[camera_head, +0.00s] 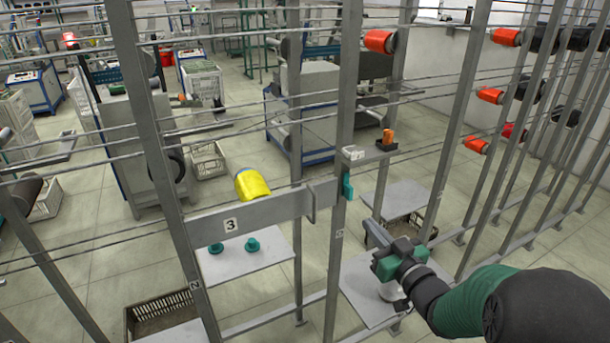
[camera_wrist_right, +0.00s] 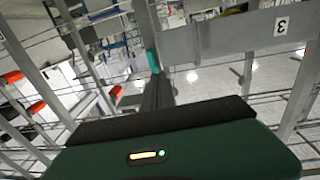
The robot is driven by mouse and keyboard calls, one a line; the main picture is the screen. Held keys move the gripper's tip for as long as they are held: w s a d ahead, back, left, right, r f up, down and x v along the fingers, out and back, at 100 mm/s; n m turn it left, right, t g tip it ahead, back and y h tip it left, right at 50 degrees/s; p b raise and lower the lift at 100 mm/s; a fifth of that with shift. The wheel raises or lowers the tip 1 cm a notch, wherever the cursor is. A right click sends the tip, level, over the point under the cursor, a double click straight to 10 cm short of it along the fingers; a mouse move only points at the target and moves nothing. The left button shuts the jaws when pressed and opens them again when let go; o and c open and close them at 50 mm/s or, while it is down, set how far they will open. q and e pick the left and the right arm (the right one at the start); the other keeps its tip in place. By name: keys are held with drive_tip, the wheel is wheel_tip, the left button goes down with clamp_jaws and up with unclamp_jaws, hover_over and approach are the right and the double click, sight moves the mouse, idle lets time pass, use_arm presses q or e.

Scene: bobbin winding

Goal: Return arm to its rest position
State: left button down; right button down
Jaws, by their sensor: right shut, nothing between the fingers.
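My right arm (camera_head: 475,300) reaches in from the lower right in the head view. Its gripper (camera_head: 371,226) is shut and empty, pointing up and left, in front of the rack near the post (camera_head: 342,150) right of the number 3 plate (camera_head: 255,217). In the right wrist view, the dark fingers (camera_wrist_right: 158,90) are together beyond the green gripper body, below a teal part (camera_wrist_right: 152,60) on the post. A yellow bobbin (camera_head: 252,184) sits above the plate, apart from the gripper. My left gripper is not in view.
Metal posts and thin horizontal rods stand close around my right arm. A pale shelf (camera_head: 362,288) lies below the gripper, and another shelf (camera_head: 262,262) holds teal pieces. Red and black bobbins (camera_head: 490,95) hang at the right. A crate (camera_head: 160,315) stands on the floor.

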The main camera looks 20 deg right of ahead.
drive_tip(key=s+a+f+g+p, duration=0.3)
drive_tip(key=s+a+f+g, duration=0.1)
drive_tip(key=a+f+g, duration=0.8)
drive_tip(key=s+a+f+g, duration=0.1)
drive_tip(key=s+a+f, duration=0.1)
drive_tip(key=s, duration=0.3)
drive_tip(key=s+a+f+g, duration=0.2)
drive_tip(key=s+a+f, duration=0.1)
drive_tip(key=s, duration=0.3)
drive_tip(key=shift+a+f+n+y, duration=0.25)
drive_tip(key=shift+a+n+y, duration=0.05)
drive_tip(key=shift+a, duration=0.6)
drive_tip(key=shift+a, duration=0.15)
